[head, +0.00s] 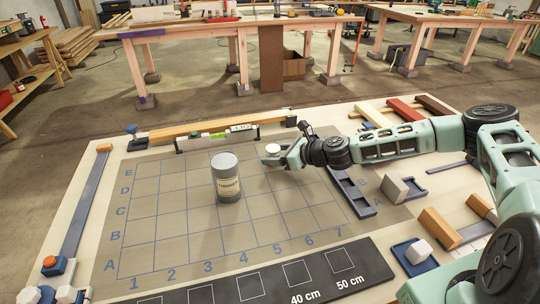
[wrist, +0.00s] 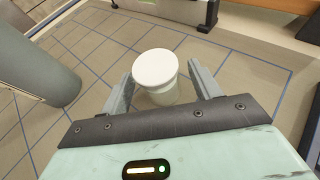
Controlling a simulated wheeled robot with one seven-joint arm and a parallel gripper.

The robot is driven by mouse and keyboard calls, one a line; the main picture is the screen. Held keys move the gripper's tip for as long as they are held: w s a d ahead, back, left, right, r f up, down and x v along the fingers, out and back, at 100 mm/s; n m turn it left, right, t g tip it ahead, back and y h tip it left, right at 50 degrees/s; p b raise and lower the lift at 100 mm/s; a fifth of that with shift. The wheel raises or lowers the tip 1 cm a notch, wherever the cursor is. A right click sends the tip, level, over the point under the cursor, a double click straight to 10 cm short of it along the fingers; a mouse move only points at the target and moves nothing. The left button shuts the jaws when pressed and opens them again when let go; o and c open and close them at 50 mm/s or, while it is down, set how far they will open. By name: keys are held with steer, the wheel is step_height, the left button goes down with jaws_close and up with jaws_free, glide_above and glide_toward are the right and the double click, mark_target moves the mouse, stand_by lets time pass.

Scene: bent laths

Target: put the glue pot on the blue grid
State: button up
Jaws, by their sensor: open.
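A small white pot with a round lid, which I take to be the glue pot (wrist: 157,75), stands upright between the two fingers of my gripper (wrist: 160,82) in the wrist view. The fingers are open, one on each side, with a gap visible at least on the left. In the head view only its white top (head: 272,148) shows by my gripper (head: 272,157); its lower part is hidden. The blue grid (head: 175,225) is drawn on a grey-brown mat with letters and numbers. The pot appears inside its far right part.
A grey labelled canister (head: 228,180) stands on the grid, left of my gripper; it also shows in the wrist view (wrist: 38,65). A spirit level and lath (head: 215,135) lie behind. A dark tray (head: 352,192) and wooden blocks (head: 440,228) are right. The left grid squares are clear.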

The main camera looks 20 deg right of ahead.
steer(key=b+v, duration=0.1)
steer(key=v, duration=0.8)
steer(key=shift+s, duration=0.3)
steer(key=s+a+n+g, duration=0.2)
steer(key=s+a+n, duration=0.1)
steer(key=s+a+n+g, duration=0.2)
steer(key=s+a+n, duration=0.1)
steer(key=s+a+f+n+g, duration=0.1)
steer(key=s+a+n+g, duration=0.1)
steer(key=s+a+n, duration=0.1)
steer(key=shift+a+n, duration=0.45)
steer(key=shift+n, duration=0.05)
steer(key=s+a+n+g+h, duration=0.1)
steer(key=s+n, duration=0.1)
steer(key=s, duration=0.1)
steer(key=s+a+n+g+h, duration=0.1)
steer(key=s+n, duration=0.1)
steer(key=n, duration=0.1)
steer(key=s+a+r+n+g+h, duration=0.1)
steer(key=s+n, duration=0.2)
steer(key=shift+s+g, duration=0.4)
steer(key=s+r+n+h, duration=0.5)
steer(key=s+r+n, duration=0.9)
steer(key=s+n, duration=0.2)
steer(key=shift+s+d+r+n+h, duration=0.3)
steer(key=shift+s+n+h, duration=0.1)
steer(key=shift+s, duration=0.35)
